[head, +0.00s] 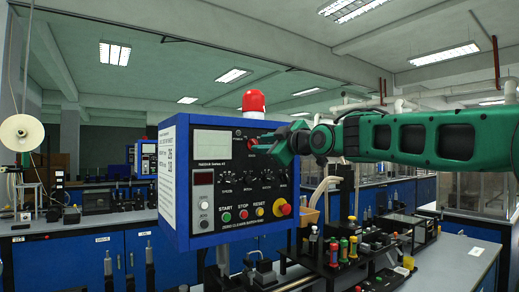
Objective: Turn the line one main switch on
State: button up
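A blue control box (173,190) with a dark front panel stands at the centre, a red beacon (253,101) on top. A small red part (253,141) shows at the panel's upper right, right at my gripper's tip; I cannot tell whether they touch. A red knob on a yellow base (281,208) sits at the lower right, beside the START, STOP and RESET buttons (243,214). No label for the main switch is readable. My green gripper (266,148) reaches in from the right, in front of the panel's upper right. Its fingers are seen edge-on, so their opening is unclear.
A grey bench (468,256) with small fixtures and coloured parts (343,247) lies below and right of the box. Blue cabinets (100,260) and a white reel (21,133) stand at left. Free air lies in front of the lower panel.

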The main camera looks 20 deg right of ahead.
jog(key=shift+x, duration=1.4)
